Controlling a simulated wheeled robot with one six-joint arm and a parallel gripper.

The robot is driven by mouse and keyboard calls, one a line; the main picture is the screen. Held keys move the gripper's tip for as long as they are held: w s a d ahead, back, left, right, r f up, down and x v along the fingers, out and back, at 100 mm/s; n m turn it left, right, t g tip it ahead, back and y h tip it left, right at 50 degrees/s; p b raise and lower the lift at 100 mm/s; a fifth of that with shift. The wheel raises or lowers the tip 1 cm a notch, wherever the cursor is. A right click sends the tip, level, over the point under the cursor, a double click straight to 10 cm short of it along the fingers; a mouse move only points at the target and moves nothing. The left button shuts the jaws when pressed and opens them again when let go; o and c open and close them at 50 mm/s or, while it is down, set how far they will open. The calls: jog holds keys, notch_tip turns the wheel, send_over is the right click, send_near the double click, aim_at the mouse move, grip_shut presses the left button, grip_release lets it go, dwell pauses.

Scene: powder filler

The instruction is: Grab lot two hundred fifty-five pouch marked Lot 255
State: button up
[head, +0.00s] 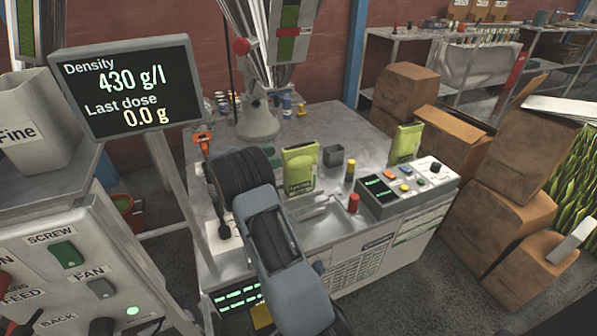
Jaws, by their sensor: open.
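Two yellow-green pouches stand upright on the grey bench. The nearer pouch (300,168) is left of the middle of the bench, with dark print and a label too small to read. The other pouch (406,143) stands further right, behind the control box, and its lower part is hidden. I cannot tell which one is marked Lot 255. My arm reaches up from the bottom middle to the left of the nearer pouch. I cannot make out my gripper's fingers; my dark arm links cover that area.
A control box (405,189) with buttons sits on the bench's right side. A small grey cup (333,155), a yellow-capped container (350,170) and a red one (353,203) stand near the pouches. A display (125,88) rises at left. Cardboard boxes (508,200) crowd the right.

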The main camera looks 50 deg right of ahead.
aim_at(292, 151)
jog(key=shift+x, duration=3.7)
jog(key=shift+r, duration=0.15)
jog(key=shift+c, duration=0.4)
grip_shut()
